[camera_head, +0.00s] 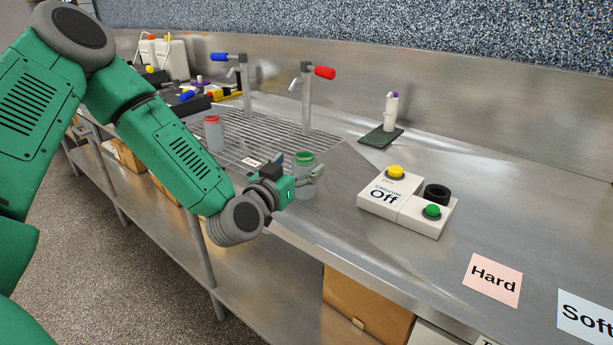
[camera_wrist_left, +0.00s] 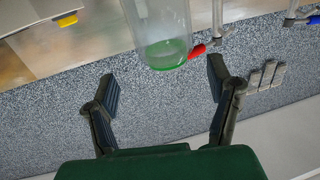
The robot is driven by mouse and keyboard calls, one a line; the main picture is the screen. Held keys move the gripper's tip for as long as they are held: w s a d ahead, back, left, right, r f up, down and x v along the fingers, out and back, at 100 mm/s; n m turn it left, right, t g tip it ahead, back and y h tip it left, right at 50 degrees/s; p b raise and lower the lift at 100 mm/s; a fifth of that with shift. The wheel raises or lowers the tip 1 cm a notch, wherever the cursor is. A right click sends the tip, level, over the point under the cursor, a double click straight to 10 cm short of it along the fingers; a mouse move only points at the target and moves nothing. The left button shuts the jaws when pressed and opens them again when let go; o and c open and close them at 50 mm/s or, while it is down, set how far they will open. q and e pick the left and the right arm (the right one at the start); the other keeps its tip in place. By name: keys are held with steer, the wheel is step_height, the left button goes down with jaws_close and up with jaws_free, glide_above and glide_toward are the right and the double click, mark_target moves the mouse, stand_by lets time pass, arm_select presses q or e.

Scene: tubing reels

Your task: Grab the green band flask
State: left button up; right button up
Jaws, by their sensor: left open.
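The green band flask (camera_head: 304,180) is a clear cylinder with a green rim, upright on the steel counter by the front edge of the drain grating. My left gripper (camera_head: 297,168) is right at it, partly in front of it, with its fingers apart near the green rim. In the left wrist view the flask (camera_wrist_left: 163,35) shows with its green end toward my open left gripper (camera_wrist_left: 163,83). It lines up with the gap between the fingers, and I see no finger closed on it. My right gripper is not in view.
A red-rimmed flask (camera_head: 213,133) stands on the grating to the left. Taps with blue (camera_head: 219,57) and red (camera_head: 324,73) handles rise behind. A chlorine button box (camera_head: 407,200) lies to the right. The counter between flask and box is clear.

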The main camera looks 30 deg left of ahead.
mark_target(304, 158)
arm_select(q)
steer(key=w, duration=0.2)
steer(key=shift+w+d, duration=0.15)
steer(key=shift+w, duration=0.25)
steer(key=shift+w+a+f, duration=0.2)
steer(key=shift+w+a, duration=0.25)
steer(key=shift+a, duration=0.15)
steer(key=shift+w+a+f, duration=0.15)
steer(key=shift+w+a, duration=0.25)
steer(key=shift+a, duration=0.4)
steer(key=shift+c, duration=0.4)
steer(key=shift+d, duration=0.2)
steer(key=c, duration=0.6)
steer(key=shift+d+r, duration=0.1)
steer(key=shift+d, duration=0.25)
steer(key=c, duration=0.6)
steer(key=shift+d+r, duration=0.2)
steer(key=shift+d, duration=0.3)
steer(key=shift+c, duration=0.3)
steer(key=shift+a, duration=0.1)
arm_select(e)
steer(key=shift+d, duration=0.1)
